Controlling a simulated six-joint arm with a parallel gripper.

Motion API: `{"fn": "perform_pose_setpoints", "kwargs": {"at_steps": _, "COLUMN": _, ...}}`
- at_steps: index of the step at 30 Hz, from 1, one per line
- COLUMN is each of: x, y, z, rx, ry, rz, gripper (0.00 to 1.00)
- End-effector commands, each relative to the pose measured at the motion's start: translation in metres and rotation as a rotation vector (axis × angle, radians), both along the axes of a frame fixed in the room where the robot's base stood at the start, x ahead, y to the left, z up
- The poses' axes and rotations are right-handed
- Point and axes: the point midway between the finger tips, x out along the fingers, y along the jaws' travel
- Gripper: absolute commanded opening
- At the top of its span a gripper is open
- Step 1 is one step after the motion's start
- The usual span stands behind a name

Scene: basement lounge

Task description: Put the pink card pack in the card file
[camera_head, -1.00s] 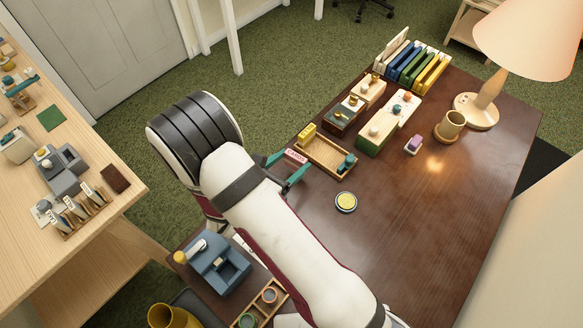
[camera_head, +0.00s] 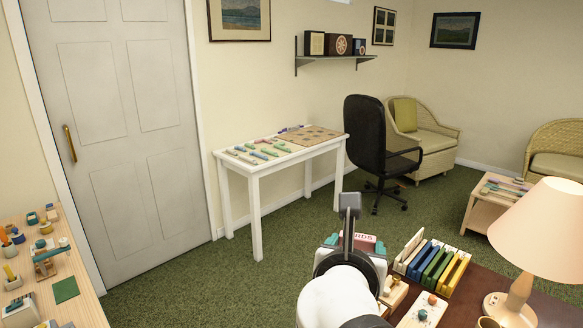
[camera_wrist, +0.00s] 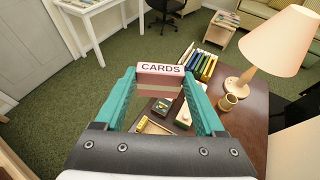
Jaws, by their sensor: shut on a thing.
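In the head view the pack (camera_head: 363,237) shows partly behind my gripper (camera_head: 356,243), held up near the desk's far end. A wooden rack with upright blue, green and yellow packs, seemingly the card file (camera_head: 402,262), stands on the desk just right of my gripper. The rack also shows in the wrist view (camera_wrist: 186,55), beyond and right of the held pack. My arm hides part of the desk.
A lamp (camera_head: 528,230) stands on the dark desk right of the rack. Wooden boxes (camera_head: 424,310) sit in front of the rack. A cup (camera_wrist: 229,101) is near the lamp base. A white table (camera_head: 254,172) and office chair (camera_head: 372,140) stand beyond, across green carpet.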

Motion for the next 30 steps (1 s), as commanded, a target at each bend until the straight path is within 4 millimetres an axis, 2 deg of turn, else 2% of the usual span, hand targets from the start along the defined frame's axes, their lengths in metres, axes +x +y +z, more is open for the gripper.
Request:
{"fn": "perform_pose_setpoints", "kwargs": {"at_steps": 2, "x": -0.001, "y": -0.003, "z": 0.005, "rx": 0.000, "ry": 0.001, "rz": 0.002, "gripper": 0.17}}
{"fn": "perform_pose_setpoints", "kwargs": {"at_steps": 5, "x": 0.004, "y": -0.013, "z": -0.011, "rx": -0.005, "ry": 0.010, "rz": -0.044, "gripper": 0.17}}
{"fn": "perform_pose_setpoints", "kwargs": {"at_steps": 8, "x": 0.014, "y": -0.036, "z": -0.048, "rx": -0.009, "ry": 0.016, "rz": -0.165, "gripper": 0.17}}
{"fn": "perform_pose_setpoints", "kwargs": {"at_steps": 13, "x": 0.021, "y": -0.096, "z": -0.132, "rx": -0.013, "ry": 0.019, "rz": -0.453, "gripper": 0.17}}
{"fn": "perform_pose_setpoints", "kwargs": {"at_steps": 18, "x": 0.006, "y": -0.160, "z": -0.221, "rx": -0.011, "ry": 0.011, "rz": -0.719, "gripper": 0.17}}
{"fn": "perform_pose_setpoints", "kwargs": {"at_steps": 21, "x": -0.007, "y": -0.183, "z": -0.260, "rx": -0.009, "ry": 0.007, "rz": -0.804, "gripper": 0.17}}
{"fn": "perform_pose_setpoints", "kwargs": {"at_steps": 25, "x": -0.018, "y": -0.197, "z": -0.289, "rx": -0.005, "ry": 0.003, "rz": -0.853, "gripper": 0.17}}
{"fn": "perform_pose_setpoints", "kwargs": {"at_steps": 30, "x": -0.022, "y": -0.200, "z": -0.327, "rx": -0.005, "ry": 0.003, "rz": -0.862, "gripper": 0.17}}
